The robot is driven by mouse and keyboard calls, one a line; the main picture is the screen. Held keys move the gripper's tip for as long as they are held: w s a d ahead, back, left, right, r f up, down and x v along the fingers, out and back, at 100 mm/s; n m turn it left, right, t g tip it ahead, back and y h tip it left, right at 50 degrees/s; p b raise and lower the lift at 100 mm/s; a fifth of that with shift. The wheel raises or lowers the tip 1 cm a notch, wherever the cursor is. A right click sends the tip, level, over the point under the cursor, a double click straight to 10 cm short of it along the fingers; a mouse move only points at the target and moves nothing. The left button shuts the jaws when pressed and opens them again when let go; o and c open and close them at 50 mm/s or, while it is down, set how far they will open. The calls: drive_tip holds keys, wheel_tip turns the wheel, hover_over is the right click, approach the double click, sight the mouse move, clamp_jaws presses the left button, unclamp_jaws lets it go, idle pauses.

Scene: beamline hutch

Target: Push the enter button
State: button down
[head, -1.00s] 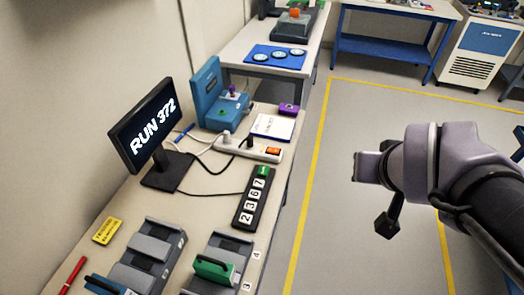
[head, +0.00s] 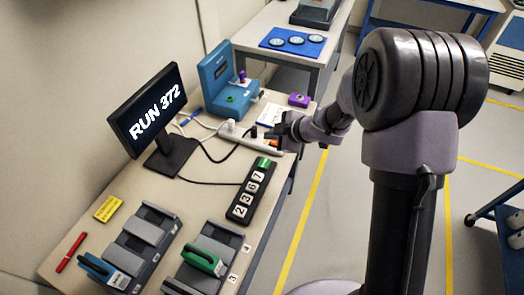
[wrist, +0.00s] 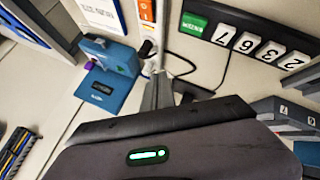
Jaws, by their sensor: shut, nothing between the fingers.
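The keypad (head: 234,219) is a black strip lying on the bench, with white number keys and one green key (head: 263,162) at its far end. In the wrist view the green key (wrist: 193,26) carries small white lettering, too small to read surely; the white keys 7, 6, 3 and 2 run to its right. My gripper (head: 272,134) is shut and empty. It hangs over the bench by the power strip, beyond the green key and apart from it. In the wrist view its fingers (wrist: 160,88) show below and left of the green key.
A monitor (head: 148,110) reading RUN 372 stands at the left. A white power strip (head: 236,131) with an orange switch and cables lies beyond the keypad. A blue device (head: 215,80) stands behind. Grey holders (head: 143,240), one with a green-handled piece (head: 203,258), are nearer.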

sight(267, 164)
drive_tip(key=shift+s+a+f+n+g, duration=0.3)
drive_tip(key=shift+s+a+f+n, duration=0.1)
drive_tip(key=shift+a+f, duration=0.2)
drive_tip(key=shift+f, duration=0.1)
wheel_tip(267, 164, down, 8)
drive_tip(key=b, duration=0.8)
drive_tip(key=shift+f, duration=0.3)
drive_tip(key=shift+f, duration=0.1)
idle(1.1)
drive_tip(key=shift+f+b, duration=0.3)
drive_tip(key=shift+f, duration=0.05)
drive_tip(key=shift+d+f, duration=0.1)
drive_tip(key=shift+f, duration=0.35)
idle(0.5)
drive_tip(key=shift+r+p, duration=0.8)
drive_tip(key=shift+r, duration=0.1)
